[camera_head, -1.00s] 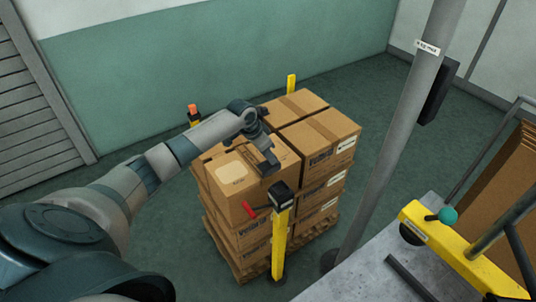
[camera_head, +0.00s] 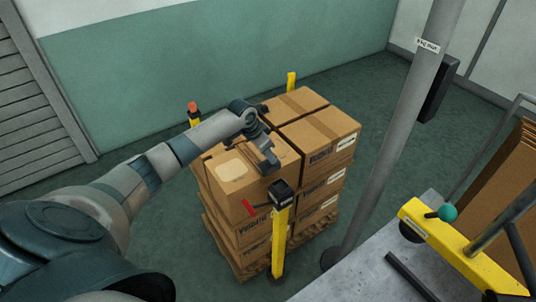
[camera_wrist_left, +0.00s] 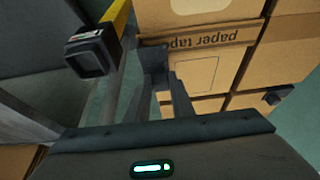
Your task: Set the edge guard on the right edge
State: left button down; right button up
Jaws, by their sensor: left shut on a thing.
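My left gripper (camera_head: 269,170) reaches over the front carton from the left and hangs above its top, close to the right-hand side of that carton. In the left wrist view its fingers (camera_wrist_left: 167,85) are dark and close together. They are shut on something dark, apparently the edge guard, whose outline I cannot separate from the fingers. The cartons (camera_head: 230,170) are brown, stacked in several layers on a wooden pallet (camera_head: 246,270). Printed carton faces fill the upper part of the left wrist view (camera_wrist_left: 210,40). My right gripper is not in view.
A grey pole (camera_head: 388,145) stands right of the stack. A yellow beam with a green knob (camera_head: 448,213) is at the right.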

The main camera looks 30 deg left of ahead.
pick_arm(q)
jog(key=shift+s+d+f, duration=0.1)
jog(key=shift+s+f, duration=0.15)
jog(key=shift+f, duration=0.4)
jog(key=c, duration=1.5)
grip_release()
jog(key=shift+o, duration=0.2)
jog(key=shift+w, duration=0.15)
jog(key=shift+r, duration=0.3)
jog(key=shift+w+r+p, duration=0.1)
jog(key=shift+r+p, duration=0.25)
jog(key=shift+p, duration=0.1)
notch_tip(320, 180, up, 6)
jog(key=p, duration=0.6)
